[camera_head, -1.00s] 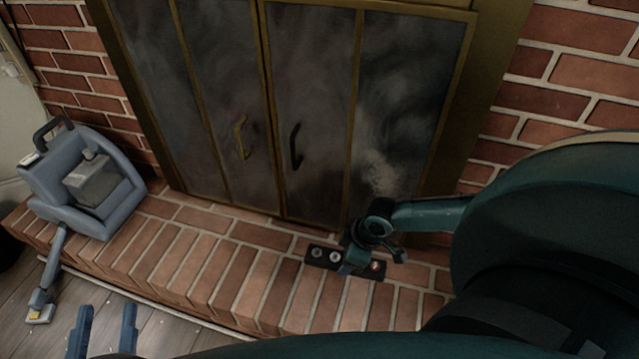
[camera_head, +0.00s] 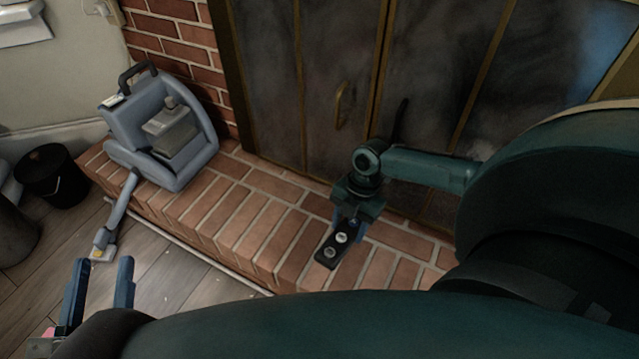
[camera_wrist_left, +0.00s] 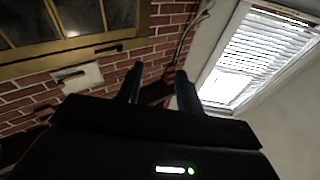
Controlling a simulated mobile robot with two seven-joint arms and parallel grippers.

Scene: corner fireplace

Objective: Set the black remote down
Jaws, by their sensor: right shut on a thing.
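The black remote (camera_head: 329,252) has round light buttons and shows in the head view over the brick hearth. My right gripper (camera_head: 346,222) is shut on its far end, and the near end sticks out toward the camera. I cannot tell whether the remote touches the bricks below it. My left gripper (camera_head: 98,284) is at the lower left of the head view, its two blue fingers apart with nothing between them. The left wrist view also shows these open fingers (camera_wrist_left: 158,85).
The brick hearth (camera_head: 215,213) has bare room left of the remote. A blue-grey device (camera_head: 160,130) with a hose stands on its left end. Brass-framed fireplace doors (camera_head: 330,90) rise behind. A black bin (camera_head: 50,175) stands on the wooden floor at left.

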